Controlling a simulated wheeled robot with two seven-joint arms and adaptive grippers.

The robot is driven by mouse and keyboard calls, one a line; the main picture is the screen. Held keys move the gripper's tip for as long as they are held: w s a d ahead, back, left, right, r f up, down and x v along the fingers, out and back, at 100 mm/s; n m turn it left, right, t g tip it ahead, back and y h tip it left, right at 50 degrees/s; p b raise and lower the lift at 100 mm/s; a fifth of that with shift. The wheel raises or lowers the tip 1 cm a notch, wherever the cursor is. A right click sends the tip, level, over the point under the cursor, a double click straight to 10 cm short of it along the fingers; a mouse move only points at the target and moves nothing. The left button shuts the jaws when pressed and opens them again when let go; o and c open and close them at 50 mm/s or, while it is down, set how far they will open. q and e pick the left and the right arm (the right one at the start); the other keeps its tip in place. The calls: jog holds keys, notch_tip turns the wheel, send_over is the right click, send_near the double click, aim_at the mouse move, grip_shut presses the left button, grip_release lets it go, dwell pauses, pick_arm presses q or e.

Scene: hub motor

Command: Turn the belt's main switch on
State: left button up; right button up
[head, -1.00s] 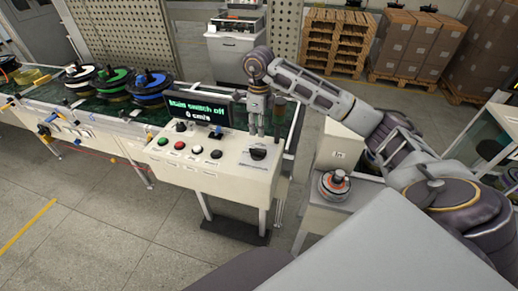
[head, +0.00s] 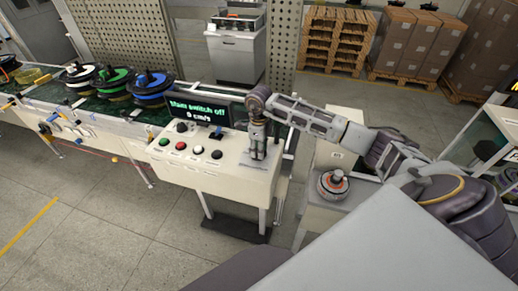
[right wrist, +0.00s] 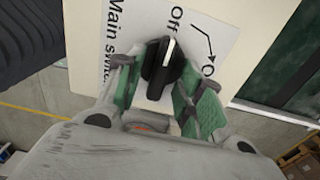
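The main switch is a black rotary knob (right wrist: 161,66) with a white pointer line, on a plate lettered "Main switch", "Off" and an arrow towards a second position. Its pointer stands at the "Off" side. My right gripper (right wrist: 158,90) is at the knob, with one green-padded finger on each side of it; the fingers look apart, and firm contact cannot be made out. In the head view my right gripper (head: 257,150) hangs pointing down at the right end of the control panel (head: 225,172) and hides the knob. The display (head: 197,110) reads "Main switch off" and "0 cm/s". My left gripper is out of view.
Several push buttons, including a red one (head: 180,146), sit left of my right gripper on the panel. The belt (head: 100,105) carries wheel hubs with coloured rims. A small round part (head: 333,183) sits on a stand at the right.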

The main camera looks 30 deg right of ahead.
jog(key=shift+f, duration=0.35)
grip_shut()
